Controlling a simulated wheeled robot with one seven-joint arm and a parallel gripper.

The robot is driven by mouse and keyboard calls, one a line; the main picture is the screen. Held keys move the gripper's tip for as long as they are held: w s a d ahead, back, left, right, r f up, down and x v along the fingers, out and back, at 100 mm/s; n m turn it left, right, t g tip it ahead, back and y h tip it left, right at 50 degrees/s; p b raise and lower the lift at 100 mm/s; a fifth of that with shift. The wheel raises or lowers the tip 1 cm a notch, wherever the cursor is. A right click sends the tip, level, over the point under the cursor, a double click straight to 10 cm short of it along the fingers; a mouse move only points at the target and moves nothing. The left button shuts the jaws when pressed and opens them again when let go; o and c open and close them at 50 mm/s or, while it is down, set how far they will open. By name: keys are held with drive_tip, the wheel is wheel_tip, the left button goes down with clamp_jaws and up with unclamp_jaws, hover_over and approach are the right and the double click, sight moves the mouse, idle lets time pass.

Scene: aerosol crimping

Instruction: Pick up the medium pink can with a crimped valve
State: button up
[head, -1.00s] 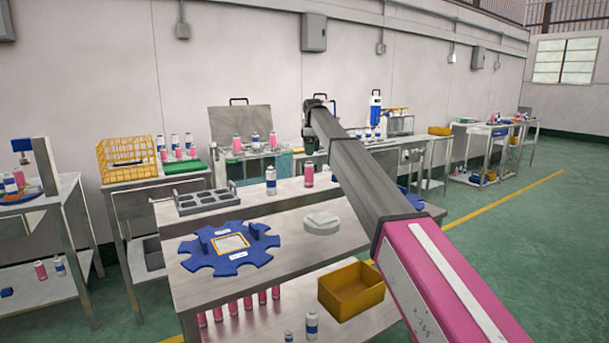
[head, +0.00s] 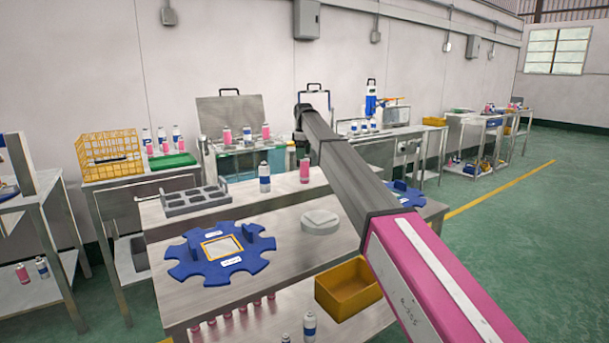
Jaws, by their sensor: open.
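A pink can (head: 305,170) stands upright on the near steel table, just right of a white-and-blue can (head: 265,177). Its valve is too small to judge as crimped or not. Several pink cans (head: 243,305) stand on the lower shelf, partly hidden by the tabletop. More pink cans (head: 227,136) stand at the back bench. My gripper (head: 299,145) is at the far end of my outstretched arm, small and dark, above and beyond the pink can in the picture. It is open, with nothing visible in it; its fingertips are hard to make out.
The near table (head: 330,265) also bears a blue notched fixture (head: 200,270), a grey rack (head: 194,200) and a whitish round block (head: 320,221). A yellow bin (head: 347,290) is on the lower shelf. A yellow crate (head: 108,155) stands at back left. Green floor is free at right.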

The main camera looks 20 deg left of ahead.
sight(304, 161)
wheel_tip(304, 161, down, 5)
drive_tip(key=shift+w+r, duration=0.1)
drive_tip(key=shift+r, duration=0.05)
drive_tip(key=c, duration=1.2)
